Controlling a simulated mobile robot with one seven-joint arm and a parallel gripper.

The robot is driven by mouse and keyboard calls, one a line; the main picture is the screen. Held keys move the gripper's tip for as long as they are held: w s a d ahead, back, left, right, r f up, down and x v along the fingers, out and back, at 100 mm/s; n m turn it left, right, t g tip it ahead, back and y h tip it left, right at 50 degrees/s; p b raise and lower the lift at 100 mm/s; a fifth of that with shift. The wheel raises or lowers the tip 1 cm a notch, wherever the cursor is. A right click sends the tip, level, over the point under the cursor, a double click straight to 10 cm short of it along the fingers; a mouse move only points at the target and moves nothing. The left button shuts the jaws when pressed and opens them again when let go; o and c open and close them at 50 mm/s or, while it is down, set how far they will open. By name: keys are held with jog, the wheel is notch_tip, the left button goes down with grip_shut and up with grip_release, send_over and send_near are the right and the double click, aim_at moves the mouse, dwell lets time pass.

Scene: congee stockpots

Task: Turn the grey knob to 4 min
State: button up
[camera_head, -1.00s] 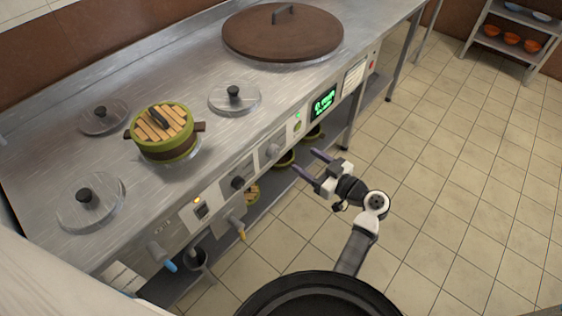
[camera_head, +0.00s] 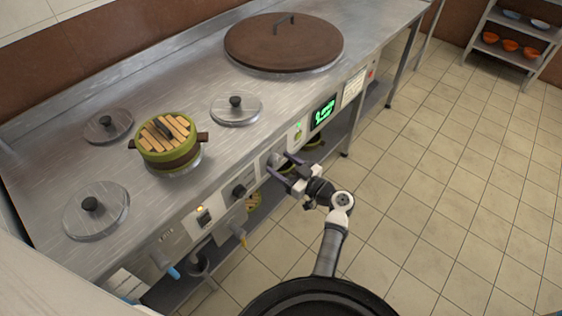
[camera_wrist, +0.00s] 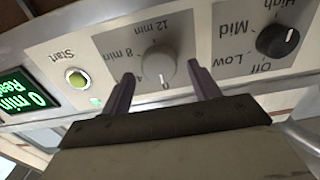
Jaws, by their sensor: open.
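The grey knob (camera_wrist: 152,66) is on the stove's front panel, on a dial marked 0, 4, 8 min and 12 min. Its pale pointer mark sits at the 0 end. The dial appears upside down in the wrist view. My gripper (camera_wrist: 161,74) is open, with one dark finger on each side of the knob in that view. I cannot tell whether either finger touches it. In the head view, my gripper (camera_head: 278,163) is at the panel, and its fingertips partly cover the knob (camera_head: 273,157).
A black knob (camera_wrist: 277,41) marked Off, Low, Mid, High sits beside the dial. A Start button (camera_wrist: 77,79) and a green display (camera_wrist: 27,91) reading 0 min are on its other side. A green pot (camera_head: 167,152) stands on the stovetop. The tiled floor is clear.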

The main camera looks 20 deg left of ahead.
jog(key=shift+w+a, duration=0.15)
jog(key=shift+a, duration=0.25)
jog(key=shift+c, duration=0.2)
jog(key=c, duration=0.9)
